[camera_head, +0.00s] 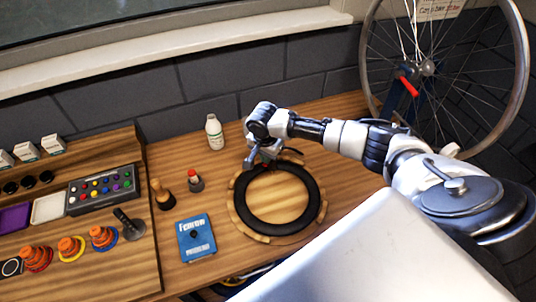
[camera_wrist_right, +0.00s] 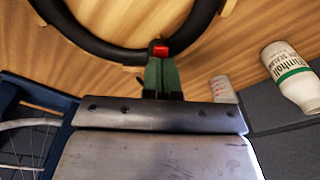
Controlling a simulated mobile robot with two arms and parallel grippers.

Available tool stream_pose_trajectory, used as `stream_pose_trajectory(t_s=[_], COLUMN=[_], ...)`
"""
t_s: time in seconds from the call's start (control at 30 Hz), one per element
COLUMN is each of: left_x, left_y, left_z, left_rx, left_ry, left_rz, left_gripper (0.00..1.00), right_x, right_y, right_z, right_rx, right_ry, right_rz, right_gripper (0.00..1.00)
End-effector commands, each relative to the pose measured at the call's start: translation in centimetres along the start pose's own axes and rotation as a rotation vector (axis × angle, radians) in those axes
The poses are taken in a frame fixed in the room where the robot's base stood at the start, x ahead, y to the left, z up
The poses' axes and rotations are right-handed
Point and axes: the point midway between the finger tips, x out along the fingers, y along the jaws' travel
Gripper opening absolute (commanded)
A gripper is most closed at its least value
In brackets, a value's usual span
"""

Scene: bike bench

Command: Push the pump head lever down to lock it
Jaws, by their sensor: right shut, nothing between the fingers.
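The black bicycle tyre (camera_head: 243,215) lies flat in a round wooden holder on the bench. It arcs across the top of the wrist view (camera_wrist_right: 95,45). A small red piece, apparently the pump head lever (camera_wrist_right: 160,49), shows at the tyre's inner edge; the pump head body is mostly hidden. My right gripper (camera_head: 262,163) is over the tyre's far-left edge. Its narrow green-grey fingers (camera_wrist_right: 160,68) are shut together and empty, with their tips at the red piece. I cannot tell whether they touch it. My left gripper is not in view.
A white bottle (camera_head: 214,133) stands behind, left of my right gripper. A spoked wheel (camera_head: 519,55) stands at the back right.

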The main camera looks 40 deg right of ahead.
Motion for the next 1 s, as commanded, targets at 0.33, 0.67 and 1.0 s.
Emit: stream_pose_trajectory(t_s=[0.33, 0.67, 1.0], left_x=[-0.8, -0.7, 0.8], left_y=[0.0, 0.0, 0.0], left_z=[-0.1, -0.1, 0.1], left_rx=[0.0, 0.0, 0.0], left_ry=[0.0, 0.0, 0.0], left_rz=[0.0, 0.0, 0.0], left_gripper=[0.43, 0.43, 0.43], right_x=[-1.3, -1.6, -7.0], right_y=[0.0, 0.0, 0.0], right_z=[2.9, 2.9, 2.9], right_rx=[-0.002, 0.0, -0.001], right_ry=[-0.001, 0.0, 0.003], right_rz=[0.0, -0.001, -0.004], right_gripper=[0.0, 0.0, 0.0])
